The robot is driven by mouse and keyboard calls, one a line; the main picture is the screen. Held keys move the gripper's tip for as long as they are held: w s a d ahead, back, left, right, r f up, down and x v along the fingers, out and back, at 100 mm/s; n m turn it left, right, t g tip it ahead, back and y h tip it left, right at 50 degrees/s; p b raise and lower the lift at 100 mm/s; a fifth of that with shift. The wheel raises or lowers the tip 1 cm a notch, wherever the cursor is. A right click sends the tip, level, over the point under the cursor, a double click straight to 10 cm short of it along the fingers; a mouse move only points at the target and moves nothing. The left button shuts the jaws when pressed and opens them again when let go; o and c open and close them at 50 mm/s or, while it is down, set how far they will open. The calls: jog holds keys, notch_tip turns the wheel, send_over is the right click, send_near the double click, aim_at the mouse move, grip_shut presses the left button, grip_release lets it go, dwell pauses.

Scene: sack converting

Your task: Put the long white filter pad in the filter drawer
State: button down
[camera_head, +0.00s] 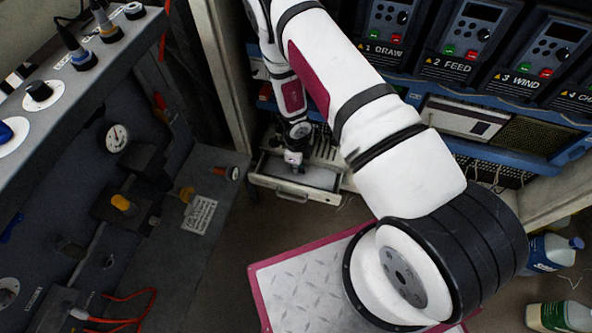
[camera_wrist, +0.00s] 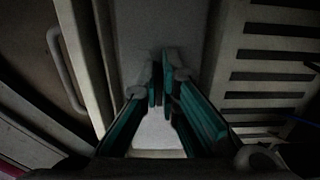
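The filter drawer (camera_head: 290,188) is pulled out at the foot of the cabinet. In the wrist view its front wall (camera_wrist: 88,60) and handle are at left. A flat pale surface lies inside the drawer (camera_head: 317,177). It also shows in the wrist view, brighter between the fingers (camera_wrist: 157,128). It looks like the long white filter pad lying flat, but I cannot tell it surely from the drawer floor. My gripper (camera_head: 296,168) points down into the drawer. Its teal fingers (camera_wrist: 161,82) are slightly apart with nothing seen between them. The fingers hide part of the pale surface.
A slatted grey panel (camera_wrist: 275,75) borders the drawer at right in the wrist view. A dark machine with knobs and a gauge (camera_head: 117,137) stands at left. A pink-edged tread plate (camera_head: 300,285) lies in front. Bottles (camera_head: 552,252) stand at lower right.

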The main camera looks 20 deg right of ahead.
jog(key=shift+f, duration=0.65)
jog(key=shift+f, duration=0.1)
jog(key=c, duration=1.8)
grip_release()
jog(key=shift+b, duration=0.3)
notch_tip(320, 180, up, 12)
jog(key=p, duration=0.6)
jog(key=shift+s, duration=0.1)
